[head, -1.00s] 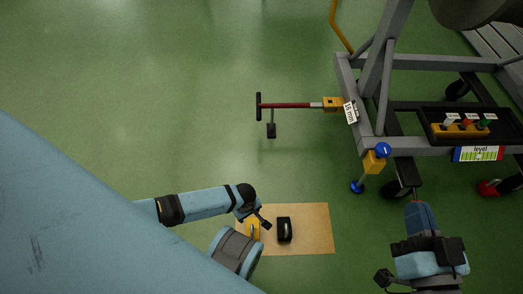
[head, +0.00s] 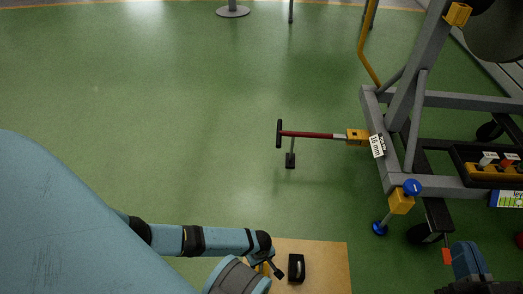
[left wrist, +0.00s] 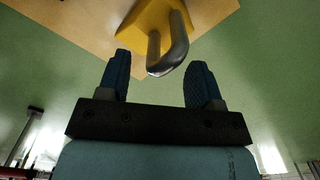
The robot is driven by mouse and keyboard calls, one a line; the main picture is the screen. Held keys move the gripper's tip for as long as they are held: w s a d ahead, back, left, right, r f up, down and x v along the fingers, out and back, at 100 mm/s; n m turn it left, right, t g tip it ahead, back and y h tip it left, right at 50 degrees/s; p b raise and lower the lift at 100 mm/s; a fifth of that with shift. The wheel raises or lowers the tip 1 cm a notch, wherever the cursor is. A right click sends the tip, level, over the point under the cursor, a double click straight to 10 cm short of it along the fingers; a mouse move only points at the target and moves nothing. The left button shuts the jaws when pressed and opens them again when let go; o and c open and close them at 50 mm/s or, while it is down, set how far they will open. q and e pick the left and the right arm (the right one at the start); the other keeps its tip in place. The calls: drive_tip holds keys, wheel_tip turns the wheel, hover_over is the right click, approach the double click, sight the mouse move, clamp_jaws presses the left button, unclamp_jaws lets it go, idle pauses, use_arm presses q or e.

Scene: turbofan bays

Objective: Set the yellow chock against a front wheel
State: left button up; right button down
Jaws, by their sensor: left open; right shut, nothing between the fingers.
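The yellow chock (left wrist: 152,22) shows in the left wrist view with its bent metal handle, on the tan mat. In the head view only a sliver of it (head: 261,268) shows behind my left arm. My left gripper (left wrist: 158,72) is open, and the handle's end reaches toward the gap between its fingertips without being gripped. My right gripper (head: 466,252) is shut and empty at the lower right, near the stand. A dark front wheel (head: 424,233) sits under the grey stand's near corner, partly hidden by the frame.
A black block with a silver handle (head: 297,268) sits on the tan mat (head: 328,262). The grey stand (head: 440,180) carries a yellow block with a red-handled bar (head: 310,134) and a blue-footed jack (head: 381,228). Green floor between mat and stand is clear.

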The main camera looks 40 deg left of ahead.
use_arm(q)
wheel_tip(320, 180, down, 2)
drive_tip(key=shift+b, duration=0.35)
clamp_jaws()
drive_tip(key=shift+r, duration=0.1)
